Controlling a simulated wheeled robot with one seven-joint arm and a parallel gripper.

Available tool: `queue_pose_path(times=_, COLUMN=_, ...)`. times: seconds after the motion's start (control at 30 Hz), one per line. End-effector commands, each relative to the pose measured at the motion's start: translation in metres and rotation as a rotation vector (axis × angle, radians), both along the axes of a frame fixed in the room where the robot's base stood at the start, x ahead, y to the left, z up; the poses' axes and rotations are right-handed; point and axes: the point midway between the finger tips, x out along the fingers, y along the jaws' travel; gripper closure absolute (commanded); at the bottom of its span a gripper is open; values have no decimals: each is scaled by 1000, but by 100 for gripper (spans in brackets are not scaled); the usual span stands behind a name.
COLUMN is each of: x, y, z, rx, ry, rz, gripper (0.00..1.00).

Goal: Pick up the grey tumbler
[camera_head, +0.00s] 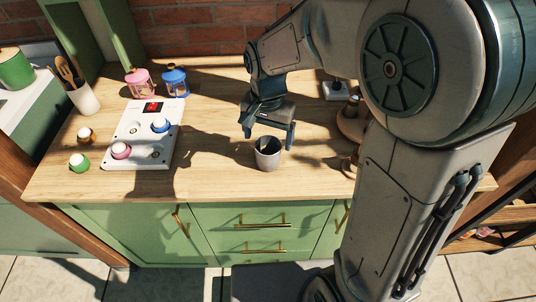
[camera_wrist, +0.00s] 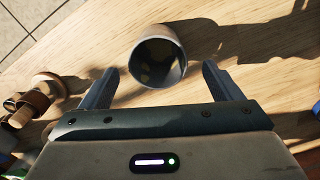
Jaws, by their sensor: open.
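The grey tumbler (camera_head: 268,153) stands upright on the wooden tabletop near its front edge in the head view. In the wrist view the tumbler (camera_wrist: 158,57) lies ahead of and between the two fingers, its open rim facing the camera. My gripper (camera_head: 268,137) is open and empty, just behind the tumbler in the head view. In the wrist view the fingertips of my gripper (camera_wrist: 158,72) are spread on either side of the rim's near part. I see no contact between the fingers and the tumbler.
A white board (camera_head: 141,135) with knobs lies to the left. A pink lantern (camera_head: 139,83) and a blue lantern (camera_head: 175,81) stand at the back. Wooden pieces (camera_wrist: 38,97) stand close by.

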Motion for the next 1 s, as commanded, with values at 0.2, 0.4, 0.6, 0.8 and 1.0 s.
queue_pose_path(times=0.2, x=-1, y=0, z=-16, rx=-1, ry=3, rz=0, gripper=15)
queue_pose_path(times=0.4, x=-4, y=-1, z=-47, rx=-1, ry=4, rz=0, gripper=15)
queue_pose_path(times=0.6, x=-3, y=-1, z=-60, rx=0, ry=-1, rz=0, gripper=15)
queue_pose_path(times=0.8, x=-3, y=0, z=-60, rx=0, ry=-1, rz=0, gripper=21)
queue_pose_path(times=1.0, x=-3, y=0, z=-60, rx=0, ry=-1, rz=0, gripper=66)
